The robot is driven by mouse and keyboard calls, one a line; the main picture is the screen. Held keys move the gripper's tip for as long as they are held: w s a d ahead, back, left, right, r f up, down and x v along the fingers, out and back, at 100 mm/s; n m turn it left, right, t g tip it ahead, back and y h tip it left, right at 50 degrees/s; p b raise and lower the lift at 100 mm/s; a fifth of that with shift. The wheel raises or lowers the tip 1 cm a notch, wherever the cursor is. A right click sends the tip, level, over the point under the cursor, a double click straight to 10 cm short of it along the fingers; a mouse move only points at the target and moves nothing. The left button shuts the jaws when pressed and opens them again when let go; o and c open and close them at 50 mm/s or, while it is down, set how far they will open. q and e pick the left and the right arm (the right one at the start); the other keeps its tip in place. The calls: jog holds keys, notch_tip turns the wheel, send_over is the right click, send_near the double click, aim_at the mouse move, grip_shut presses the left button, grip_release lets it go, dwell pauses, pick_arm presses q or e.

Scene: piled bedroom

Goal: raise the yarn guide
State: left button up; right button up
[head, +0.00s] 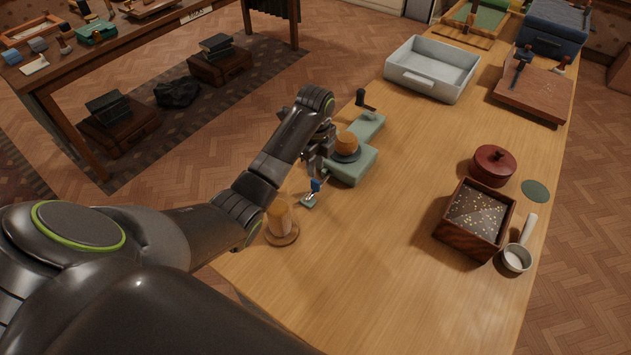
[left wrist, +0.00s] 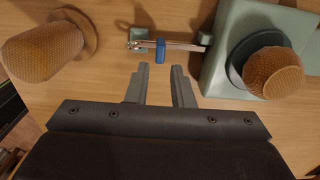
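The yarn winder (head: 352,165) is a pale green device on the wooden table, with an orange yarn cone (head: 347,142) on its dark round plate. Its yarn guide (head: 316,186) appears as a thin metal arm with a blue piece, lying low and roughly flat above the table. In the left wrist view the guide's blue piece (left wrist: 160,54) is just beyond the fingertips. My left gripper (left wrist: 160,76) is open and empty, its fingers on either side of the blue piece's line, apparently not touching it. In the head view the left gripper (head: 318,155) is partly hidden by its own wrist. My right gripper is not in view.
A tan yarn cone (head: 280,219) stands on a round wooden base near the table's left edge. To the right are a wooden box (head: 453,242), a red lidded pot (head: 493,164) and a white scoop (head: 517,257). A grey bin (head: 408,81) stands farther back. The table's front is clear.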

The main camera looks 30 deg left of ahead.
aim_at(315, 181)
pick_arm(q)
notch_tip(315, 181, down, 6)
jog(key=shift+r, duration=0.1)
jog(key=shift+c, duration=0.4)
grip_shut()
